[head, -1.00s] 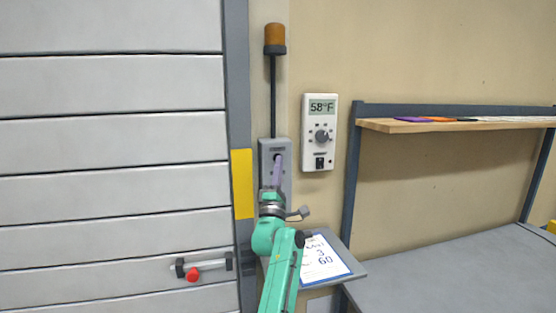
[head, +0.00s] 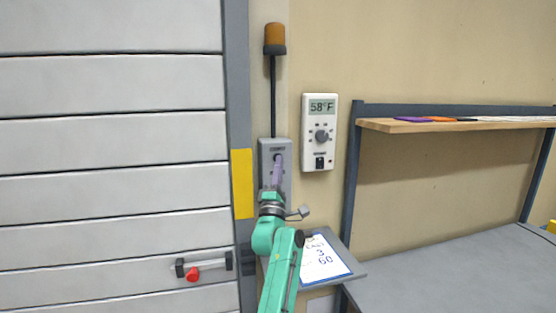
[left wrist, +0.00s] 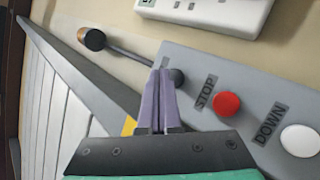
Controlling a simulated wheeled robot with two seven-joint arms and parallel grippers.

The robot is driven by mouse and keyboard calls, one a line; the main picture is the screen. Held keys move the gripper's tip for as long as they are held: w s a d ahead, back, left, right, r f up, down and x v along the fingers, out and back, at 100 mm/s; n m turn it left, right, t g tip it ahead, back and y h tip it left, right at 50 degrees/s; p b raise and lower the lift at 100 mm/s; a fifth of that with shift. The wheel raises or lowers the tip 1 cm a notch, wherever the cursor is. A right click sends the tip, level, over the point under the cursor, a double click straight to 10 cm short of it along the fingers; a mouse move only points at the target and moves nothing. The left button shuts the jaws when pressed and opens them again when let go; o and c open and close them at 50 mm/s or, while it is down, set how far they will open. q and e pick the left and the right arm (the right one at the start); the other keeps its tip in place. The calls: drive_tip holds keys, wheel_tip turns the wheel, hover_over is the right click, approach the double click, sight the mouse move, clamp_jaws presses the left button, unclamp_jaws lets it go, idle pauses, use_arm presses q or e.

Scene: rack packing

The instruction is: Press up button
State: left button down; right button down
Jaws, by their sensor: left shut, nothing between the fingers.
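A grey control box (head: 285,147) is on the wall beside the shutter door. In the left wrist view the box (left wrist: 215,70) carries a dark round button (left wrist: 177,77) at its upper end, a red STOP button (left wrist: 227,104) and a white DOWN button (left wrist: 300,140). The dark button's label is hidden behind my fingers. My left gripper (head: 277,160) is shut and empty, its purple fingertips at the top of the box. In the left wrist view the fingertips (left wrist: 160,72) overlap the dark button's edge; I cannot tell whether it is pressed. My right gripper is not in view.
A white thermostat (head: 320,132) hangs right of the box. An amber lamp (head: 275,38) stands on a pole above it. A clipboard (head: 323,262) lies on a small ledge below. A bench with a wooden shelf (head: 400,126) stands right, and the shutter (head: 110,145) fills the left.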

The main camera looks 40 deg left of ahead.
use_arm(q)
drive_tip(key=shift+w+a, duration=0.2)
drive_tip(key=shift+a, duration=0.1)
